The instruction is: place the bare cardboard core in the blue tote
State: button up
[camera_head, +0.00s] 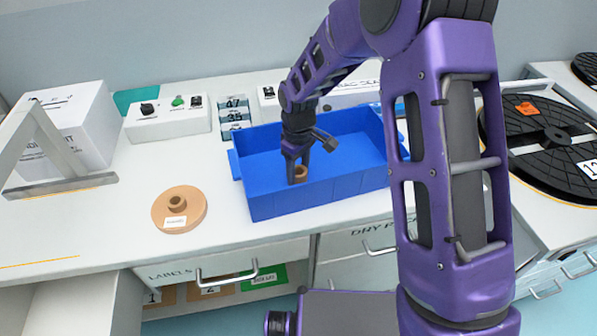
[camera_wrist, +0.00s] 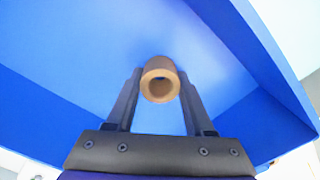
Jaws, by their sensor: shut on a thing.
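The bare cardboard core (camera_wrist: 160,80) is a short brown tube with a round hole, held between my two fingers in the wrist view. My gripper (camera_head: 299,165) points down inside the blue tote (camera_head: 275,207) and is shut on the core. The tote's blue walls (camera_wrist: 40,95) and floor surround the core in the wrist view. I cannot tell whether the core touches the tote floor. My arm hides part of the tote's right side.
A tan disc (camera_head: 180,209) with a raised hub and label lies on the counter left of the tote. A white box (camera_head: 72,125), a control box with knobs (camera_head: 168,118) and number tiles (camera_head: 236,117) stand behind. A large black reel (camera_head: 548,140) is at right. The counter's front left is clear.

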jog(key=shift+f, duration=0.2)
jog(key=o, duration=1.3)
jog(key=shift+r, duration=0.1)
jog(key=shift+r, duration=0.15)
notch_tip(320, 180, up, 12)
jog(key=p, duration=0.1)
